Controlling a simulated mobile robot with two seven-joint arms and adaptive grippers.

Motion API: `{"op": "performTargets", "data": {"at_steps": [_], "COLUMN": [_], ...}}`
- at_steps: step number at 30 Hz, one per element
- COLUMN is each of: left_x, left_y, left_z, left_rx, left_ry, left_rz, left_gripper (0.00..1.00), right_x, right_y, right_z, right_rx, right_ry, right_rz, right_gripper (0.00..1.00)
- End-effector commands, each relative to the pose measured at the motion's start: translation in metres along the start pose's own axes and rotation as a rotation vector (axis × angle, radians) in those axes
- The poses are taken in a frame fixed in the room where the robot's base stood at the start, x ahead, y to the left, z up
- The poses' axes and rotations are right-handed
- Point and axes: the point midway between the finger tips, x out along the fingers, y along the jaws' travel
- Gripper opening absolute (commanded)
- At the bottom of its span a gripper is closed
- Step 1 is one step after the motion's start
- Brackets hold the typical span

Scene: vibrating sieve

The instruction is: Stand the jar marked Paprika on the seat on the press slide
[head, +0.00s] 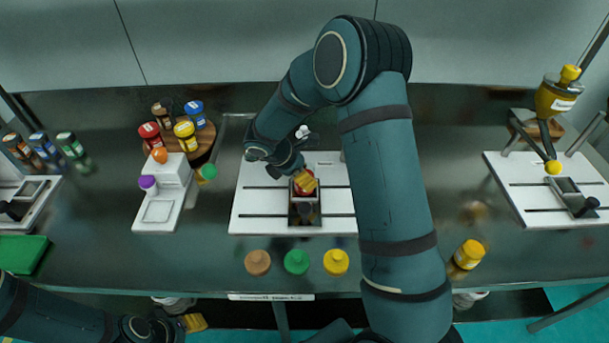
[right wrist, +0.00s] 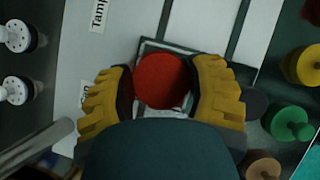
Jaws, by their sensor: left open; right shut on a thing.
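My right gripper (head: 304,183) is shut on a jar with a red lid (right wrist: 163,81); the two yellow fingers sit on either side of it. The jar's label is hidden, so I cannot read its name. The red lid also shows in the head view (head: 299,189). The jar is over the square seat (right wrist: 148,47) on the slide of the white press board (head: 262,211). I cannot tell whether its base touches the seat. My left gripper (head: 192,322) is open and empty at the lower left, in front of the bench.
A round wooden stand (head: 203,150) at the left holds several jars. Brown (head: 257,262), green (head: 296,261) and yellow (head: 336,262) caps lie along the front. A yellow-lidded jar (head: 467,255) is at the right.

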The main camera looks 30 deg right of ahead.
Motion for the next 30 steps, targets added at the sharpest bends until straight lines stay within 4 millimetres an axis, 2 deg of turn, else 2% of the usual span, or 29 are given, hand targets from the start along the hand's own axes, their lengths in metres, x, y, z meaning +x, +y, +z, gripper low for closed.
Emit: {"op": "performTargets", "data": {"at_steps": [7, 8, 9, 10, 22, 26, 30], "left_x": [0.002, 0.001, 0.001, 0.001, -0.002, -0.006, -0.012], "left_y": [-0.001, 0.0, 0.0, 0.0, 0.001, 0.002, 0.005], "left_z": [0.0, 0.0, 0.0, 0.0, 0.0, 0.001, 0.001], "left_rx": [0.0, 0.0, 0.0, 0.0, 0.0, 0.0, -0.001], "left_ry": [0.0, 0.001, 0.001, 0.001, 0.0, -0.002, -0.005], "left_rz": [0.0, 0.0, 0.0, 0.0, 0.0, 0.0, 0.0], "left_gripper": [0.47, 0.47, 0.47, 0.47, 0.47, 0.47, 0.47], "right_x": [0.002, 0.002, 0.001, 0.001, -0.004, -0.021, -0.05], "right_y": [0.0, 0.0, 0.0, 0.0, 0.0, 0.001, 0.001], "right_z": [-0.001, -0.001, -0.001, -0.001, 0.001, 0.001, 0.001], "right_rx": [0.0, 0.0, 0.0, 0.0, 0.0, -0.001, -0.002], "right_ry": [0.0, 0.0, 0.0, 0.0, 0.0, 0.0, 0.001], "right_rz": [0.0, 0.0, 0.0, 0.0, 0.001, 0.003, 0.005], "right_gripper": [0.21, 0.66, 0.8, 0.9, 0.9, 0.9, 0.9]}}
